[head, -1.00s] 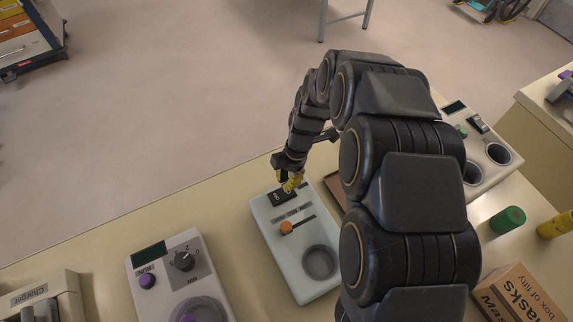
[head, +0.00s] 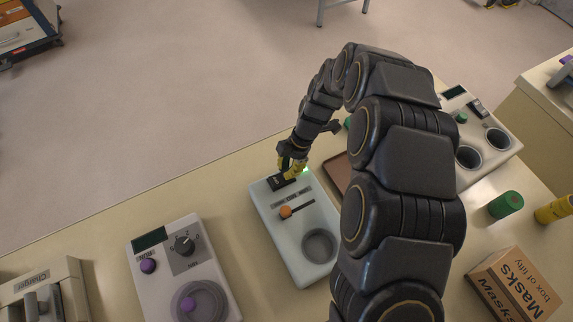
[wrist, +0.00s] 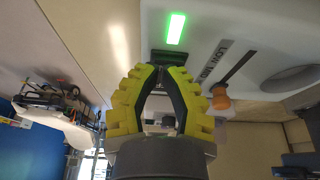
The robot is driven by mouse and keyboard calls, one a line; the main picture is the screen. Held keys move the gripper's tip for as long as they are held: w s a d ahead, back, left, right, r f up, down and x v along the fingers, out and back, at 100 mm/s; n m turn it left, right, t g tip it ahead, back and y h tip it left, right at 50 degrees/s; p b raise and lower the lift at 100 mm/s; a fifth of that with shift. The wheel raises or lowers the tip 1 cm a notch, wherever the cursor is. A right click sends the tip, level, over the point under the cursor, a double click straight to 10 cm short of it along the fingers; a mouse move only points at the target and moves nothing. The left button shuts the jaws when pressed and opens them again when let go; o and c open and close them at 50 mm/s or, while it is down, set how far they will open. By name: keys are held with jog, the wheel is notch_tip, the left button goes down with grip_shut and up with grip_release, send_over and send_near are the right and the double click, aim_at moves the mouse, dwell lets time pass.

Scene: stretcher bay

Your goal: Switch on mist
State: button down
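The pale device (head: 265,212) in the middle of the counter has a black switch (head: 281,183) at its far end, an orange slider knob (head: 285,212) and a round recess. A green lamp (head: 305,170) glows beside the switch; the lamp (wrist: 175,28) is bright in the wrist view. My gripper (head: 291,172), with yellow fingers, is down at the switch. In the wrist view my gripper (wrist: 160,68) has its tips together, nothing held between them, in front of the dark switch (wrist: 172,57). The fingers partly hide the switch; I cannot tell whether they touch it.
A device with a dial (head: 180,262) stands to the left, and a charger (head: 45,290) farther left. A brown tray (head: 338,175) lies to the right, partly behind my arm. A green cylinder (head: 505,205) and a masks box (head: 515,285) stand at the right.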

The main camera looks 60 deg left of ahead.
jog(key=shift+s, duration=0.1)
jog(key=shift+s+r, duration=0.35)
jog(key=shift+s, duration=0.25)
jog(key=shift+w+r, duration=0.1)
jog(key=shift+r, duration=0.25)
jog(key=w+v, duration=0.1)
jog(key=v, duration=1.2)
jog(key=shift+w+f, duration=0.2)
